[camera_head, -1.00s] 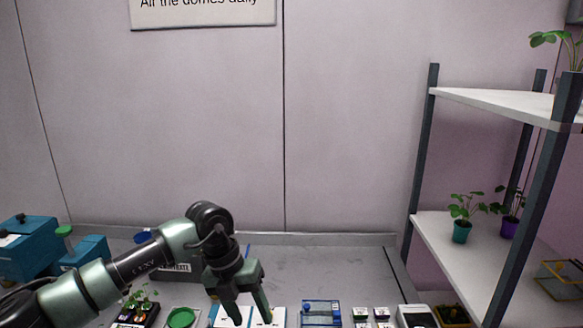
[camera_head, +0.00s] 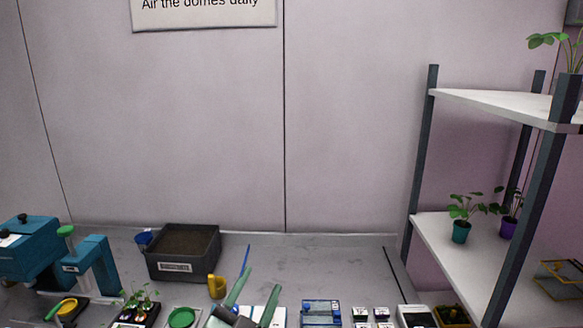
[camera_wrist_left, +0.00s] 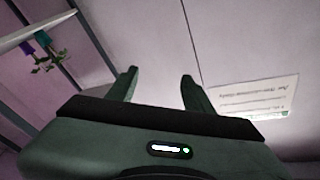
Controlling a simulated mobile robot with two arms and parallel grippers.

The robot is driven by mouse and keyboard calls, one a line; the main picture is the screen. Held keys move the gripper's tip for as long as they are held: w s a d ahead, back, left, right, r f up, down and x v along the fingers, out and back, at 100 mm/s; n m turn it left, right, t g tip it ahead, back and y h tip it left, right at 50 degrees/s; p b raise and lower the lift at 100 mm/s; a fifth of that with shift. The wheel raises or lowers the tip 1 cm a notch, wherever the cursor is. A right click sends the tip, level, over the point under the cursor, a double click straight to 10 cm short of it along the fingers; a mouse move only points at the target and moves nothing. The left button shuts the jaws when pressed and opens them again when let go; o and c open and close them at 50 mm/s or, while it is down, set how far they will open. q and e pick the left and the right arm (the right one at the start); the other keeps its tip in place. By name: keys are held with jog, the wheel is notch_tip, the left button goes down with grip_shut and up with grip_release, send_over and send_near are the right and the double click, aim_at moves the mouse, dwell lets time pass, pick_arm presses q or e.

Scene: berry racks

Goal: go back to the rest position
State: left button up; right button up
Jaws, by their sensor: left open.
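My left gripper (camera_head: 254,297) shows at the bottom middle of the head view, its two green fingers pointing up and apart. It is open, with nothing between the fingers. In the left wrist view the left gripper (camera_wrist_left: 158,88) is also open and empty, facing the wall and a sign (camera_wrist_left: 256,98). The rest of the left arm is below the head view. My right gripper is not in view.
Teal machines (camera_head: 97,262) are at the far left. A plant shelf (camera_head: 450,240) stands at the right. The back of the bench is mostly clear.

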pick_arm(q)
jog(key=s+a+f+n+g+y, duration=0.45)
jog(key=a+f, duration=0.35)
jog(key=f, duration=0.3)
jog(key=s+a+f+n+g, duration=0.1)
jog(key=s+a+f+g, duration=0.1)
jog(key=s+f+g, duration=0.45)
jog(key=s+a+f+n+g+y, duration=0.15)
jog(key=s+f, duration=0.25)
jog(key=s, duration=0.6)
jog(key=s+a+f+n+g, duration=0.1)
jog(key=s+a+f+g, duration=0.3)
jog(key=s, duration=0.5)
notch_tip(320, 180, down, 34)
jog(key=s+d+b, duration=0.1)
jog(key=s+b, duration=0.1)
jog(key=b, duration=0.4)
jog(key=s+a+f+g+b, duration=0.1)
jog(key=s+f+b, duration=0.1)
jog(key=s+f, duration=0.6)
jog(key=s+a+f+b, duration=0.1)
jog(key=s+f+b, duration=0.1)
jog(key=s+f, duration=0.6)
notch_tip(320, 180, down, 3)
jog(key=shift+a+f+m+g, duration=0.2)
jog(key=shift+a+m+g, duration=0.1)
jog(key=shift+m+g, duration=0.1)
